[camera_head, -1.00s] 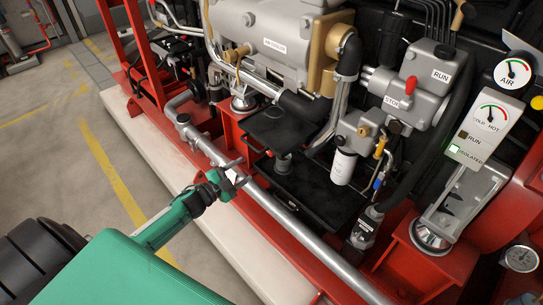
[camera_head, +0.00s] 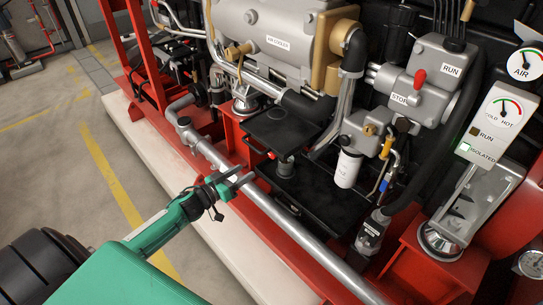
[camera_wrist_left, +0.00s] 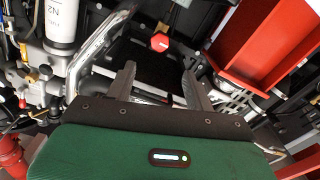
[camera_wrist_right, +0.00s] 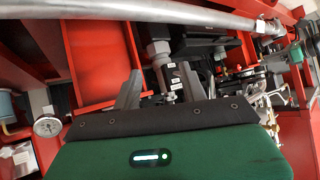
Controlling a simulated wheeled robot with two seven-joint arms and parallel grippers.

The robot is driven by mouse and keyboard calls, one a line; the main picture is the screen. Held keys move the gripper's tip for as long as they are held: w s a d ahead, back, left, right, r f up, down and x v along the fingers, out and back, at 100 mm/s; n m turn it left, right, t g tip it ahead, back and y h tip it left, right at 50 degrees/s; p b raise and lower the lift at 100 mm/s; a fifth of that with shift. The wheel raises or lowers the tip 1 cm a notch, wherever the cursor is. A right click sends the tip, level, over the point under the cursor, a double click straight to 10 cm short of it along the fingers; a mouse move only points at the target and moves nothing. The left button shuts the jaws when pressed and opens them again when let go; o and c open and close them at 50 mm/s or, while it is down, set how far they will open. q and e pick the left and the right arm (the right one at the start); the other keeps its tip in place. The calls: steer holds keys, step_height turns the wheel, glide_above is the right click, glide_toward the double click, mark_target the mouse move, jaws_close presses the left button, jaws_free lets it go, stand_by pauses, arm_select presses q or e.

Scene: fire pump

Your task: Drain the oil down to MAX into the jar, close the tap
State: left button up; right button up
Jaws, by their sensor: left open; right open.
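My left gripper (camera_head: 243,176) is open and empty above the grey pipe along the red frame. Its open fingers also show in the left wrist view (camera_wrist_left: 158,85), with a red hexagonal knob (camera_wrist_left: 160,42) beyond them. My right gripper (camera_wrist_right: 161,90) is open in the right wrist view, and a grey cylinder with small white labels (camera_wrist_right: 172,78) shows between and beyond its fingers. A valve with a yellow and blue handle (camera_head: 386,172) stands beside the white filter (camera_head: 348,168); I cannot tell if it is the tap. I cannot make out the jar or an oil level.
A black plate (camera_head: 281,133) and a lower black tray (camera_head: 310,201) lie beyond the grey pipe (camera_head: 290,243). The engine (camera_head: 270,40) stands behind. Open floor (camera_head: 75,165) lies at left.

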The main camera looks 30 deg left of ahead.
mark_target(271, 155)
arm_select(q)
steer(key=b+x, duration=0.2)
steer(key=x, duration=1)
steer(key=shift+x, duration=0.8)
arm_select(e)
steer(key=shift+w+a+r+t+y, duration=0.2)
steer(key=shift+a+t+y, duration=0.35)
steer(key=shift+a+t, duration=0.35)
steer(key=shift+w+a+r+t+y, duration=0.15)
steer(key=shift+a+t+y, duration=0.45)
steer(key=shift+a, duration=0.45)
arm_select(q)
steer(key=c, duration=1)
